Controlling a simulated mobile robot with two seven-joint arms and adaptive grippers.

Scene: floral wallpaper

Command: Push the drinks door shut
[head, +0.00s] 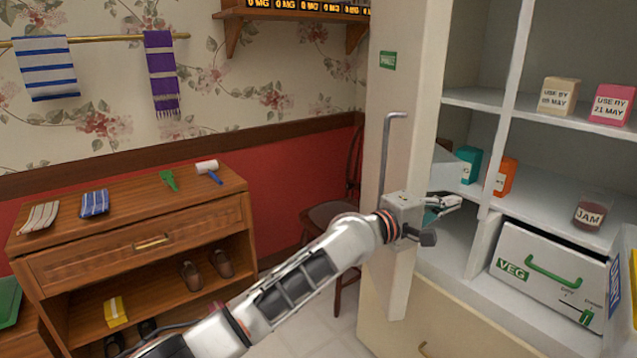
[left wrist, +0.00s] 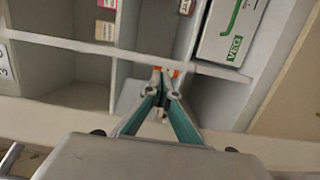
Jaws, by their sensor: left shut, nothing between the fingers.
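A tall cream door panel (head: 410,70) stands open at the left side of the shelf unit. It carries a small green label, too small to read surely, and a grey bar handle (head: 394,118). My left arm crosses in front of this panel. My left gripper (head: 455,203) is shut and empty, to the right of the handle, pointing at the open shelves. I cannot tell whether it touches the panel. In the left wrist view the shut fingers (left wrist: 165,72) point at the shelves. My right gripper is not in view.
The shelves hold dated boxes (head: 558,96), an orange box (head: 505,176), a jam jar (head: 590,212) and a white VEG box (head: 550,268). A wooden dresser (head: 140,225) stands left, with a dark chair (head: 335,215) beside it. Some floor shows between.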

